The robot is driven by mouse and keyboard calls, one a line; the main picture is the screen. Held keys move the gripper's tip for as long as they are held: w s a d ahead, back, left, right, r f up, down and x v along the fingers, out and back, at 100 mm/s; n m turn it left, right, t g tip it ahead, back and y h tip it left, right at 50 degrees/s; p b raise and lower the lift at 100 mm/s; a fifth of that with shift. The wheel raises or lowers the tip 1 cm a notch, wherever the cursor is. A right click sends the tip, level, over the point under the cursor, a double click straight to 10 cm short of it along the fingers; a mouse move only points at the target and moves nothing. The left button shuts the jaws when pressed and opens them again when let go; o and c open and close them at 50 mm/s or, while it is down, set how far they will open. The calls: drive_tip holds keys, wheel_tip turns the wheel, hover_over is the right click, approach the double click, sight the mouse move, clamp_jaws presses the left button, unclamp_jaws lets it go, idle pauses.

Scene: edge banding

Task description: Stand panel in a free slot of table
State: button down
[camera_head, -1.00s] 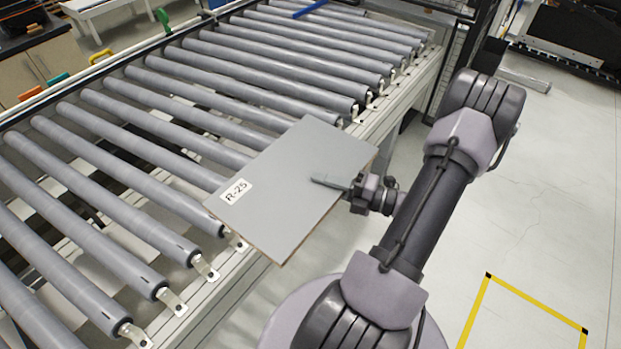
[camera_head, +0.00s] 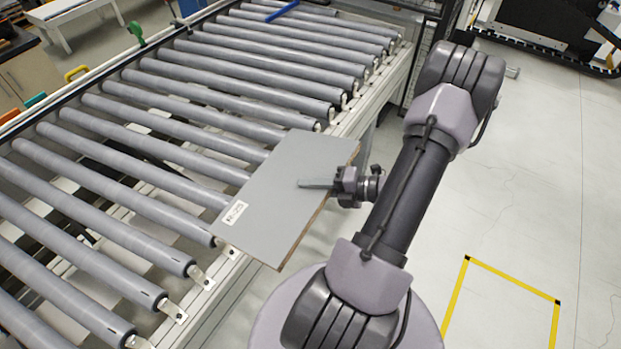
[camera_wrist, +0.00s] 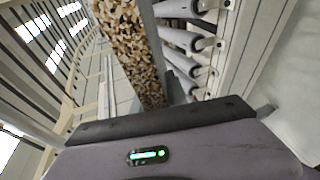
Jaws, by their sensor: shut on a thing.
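The grey panel (camera_head: 280,205) with a small white label is held by my gripper (camera_head: 320,184) at its right-hand part. It is tilted and overhangs the near edge of the roller conveyor, partly covering the rollers in the picture; I cannot tell whether it touches them. In the wrist view the panel's speckled chipboard edge (camera_wrist: 135,50) runs away from the gripper body (camera_wrist: 160,135). My gripper is shut on the panel, one finger lying across its grey face. The slotted table of the task cannot be made out in these views.
The roller conveyor (camera_head: 150,180) fills the left and middle, its rail beside the panel. A blue bar (camera_head: 283,10) lies at its far end. Grey floor (camera_head: 510,180) on the right is open, with a yellow marked square (camera_head: 510,278) in front.

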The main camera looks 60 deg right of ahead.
wheel_tip(320, 180, up, 2)
drive_tip(key=g+p, duration=0.1)
drive_tip(key=p, duration=0.1)
drive_tip(key=g+h+p, duration=0.1)
drive_tip(key=p, duration=0.1)
drive_tip(key=g+p, duration=0.2)
drive_tip(key=p, duration=0.1)
drive_tip(key=shift+r, duration=0.25)
drive_tip(key=g+h+p, duration=0.1)
drive_tip(key=g+p, duration=0.1)
drive_tip(key=r+g+p, duration=0.1)
drive_tip(key=g+p, duration=0.1)
drive_tip(key=p, duration=0.1)
drive_tip(key=shift+r+h+p, duration=0.2)
drive_tip(key=shift+h+p, duration=0.15)
drive_tip(key=shift+h, duration=0.05)
drive_tip(key=g+p, duration=0.1)
drive_tip(key=p, duration=0.1)
drive_tip(key=r+g+p, duration=0.1)
drive_tip(key=p, duration=0.1)
drive_tip(key=shift+g+h+p, duration=0.3)
drive_tip(key=shift+h+p, duration=0.05)
drive_tip(key=shift+h, duration=0.05)
drive_tip(key=g+p, duration=0.1)
drive_tip(key=p, duration=0.3)
drive_tip(key=shift+r+g+h+p, duration=0.15)
drive_tip(key=shift+g+h+p, duration=0.25)
drive_tip(key=shift+f, duration=0.2)
